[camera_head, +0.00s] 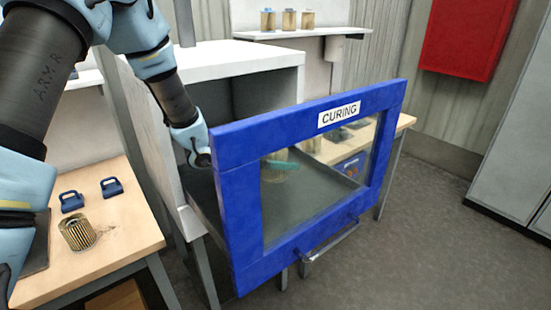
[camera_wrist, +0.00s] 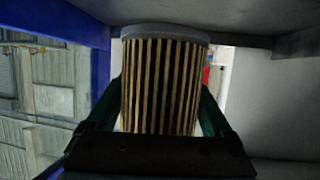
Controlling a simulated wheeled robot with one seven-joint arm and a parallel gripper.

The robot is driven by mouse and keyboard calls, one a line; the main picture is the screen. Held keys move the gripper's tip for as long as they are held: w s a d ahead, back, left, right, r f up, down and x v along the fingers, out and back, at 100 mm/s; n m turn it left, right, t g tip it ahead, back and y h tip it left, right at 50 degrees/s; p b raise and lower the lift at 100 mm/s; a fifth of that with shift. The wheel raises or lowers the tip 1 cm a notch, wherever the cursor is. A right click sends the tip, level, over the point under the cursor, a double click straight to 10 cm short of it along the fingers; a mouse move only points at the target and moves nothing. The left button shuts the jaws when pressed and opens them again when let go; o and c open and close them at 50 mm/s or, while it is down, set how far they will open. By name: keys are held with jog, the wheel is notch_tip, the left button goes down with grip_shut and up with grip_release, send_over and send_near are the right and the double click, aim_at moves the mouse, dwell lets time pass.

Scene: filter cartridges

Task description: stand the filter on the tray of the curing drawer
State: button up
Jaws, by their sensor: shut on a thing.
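The curing drawer has a blue front frame (camera_head: 235,200) with a window and a CURING label. It stands pulled out, with its grey tray (camera_head: 315,195) showing through the window. The filter shows only partly through the window in the head view (camera_head: 271,170). I cannot tell whether it touches the tray.
Another filter (camera_head: 78,234) stands on the wooden table (camera_head: 120,235) at left, near two blue handled objects (camera_head: 112,187). Three small filters (camera_head: 289,19) stand on the back shelf. The white cabinet (camera_head: 230,58) stands over the drawer. The floor at right is clear.

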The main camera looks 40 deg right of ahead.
jog(key=shift+f+b, duration=1.9)
jog(key=shift+f, duration=0.85)
jog(key=shift+a+f+b, duration=0.1)
jog(key=shift+f+b, duration=0.3)
jog(key=shift+f, duration=0.15)
jog(key=o, duration=1.1)
jog(key=shift+w+a, duration=0.1)
jog(key=b+v, duration=0.2)
jog(key=v, duration=0.8)
jog(key=shift+a+r+b, duration=0.25)
jog(key=shift+b, duration=0.15)
jog(key=shift+a, duration=0.1)
